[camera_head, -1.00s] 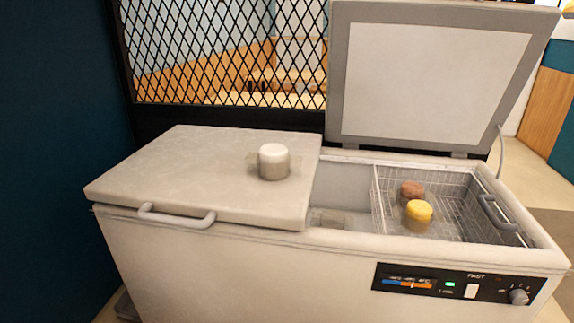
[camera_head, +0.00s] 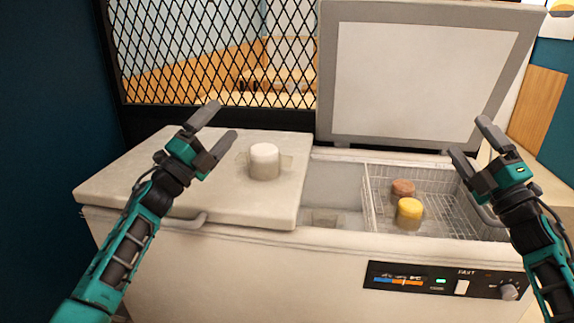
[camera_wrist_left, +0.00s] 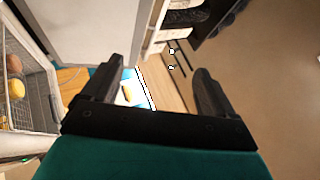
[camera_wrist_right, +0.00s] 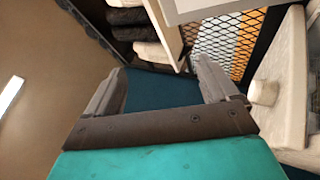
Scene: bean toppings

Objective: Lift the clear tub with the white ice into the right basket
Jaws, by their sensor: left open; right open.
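The clear tub with white ice (camera_head: 265,162) stands upright on the closed left lid of the chest freezer in the head view. It also shows at the right edge of the right wrist view (camera_wrist_right: 264,92). The wire basket (camera_head: 450,206) sits in the open right half of the freezer and holds a yellow-topped tub (camera_head: 410,212) and a brown-topped tub (camera_head: 403,189). My left gripper (camera_head: 222,124) is open and empty, raised left of the clear tub and apart from it. My right gripper (camera_head: 468,140) is open and empty, raised over the freezer's right side.
The freezer's closed lid (camera_head: 130,180) has a handle at its front edge. The raised lid (camera_head: 420,85) stands behind the basket. A control panel (camera_head: 440,281) is on the front. A black mesh screen (camera_head: 200,60) stands behind.

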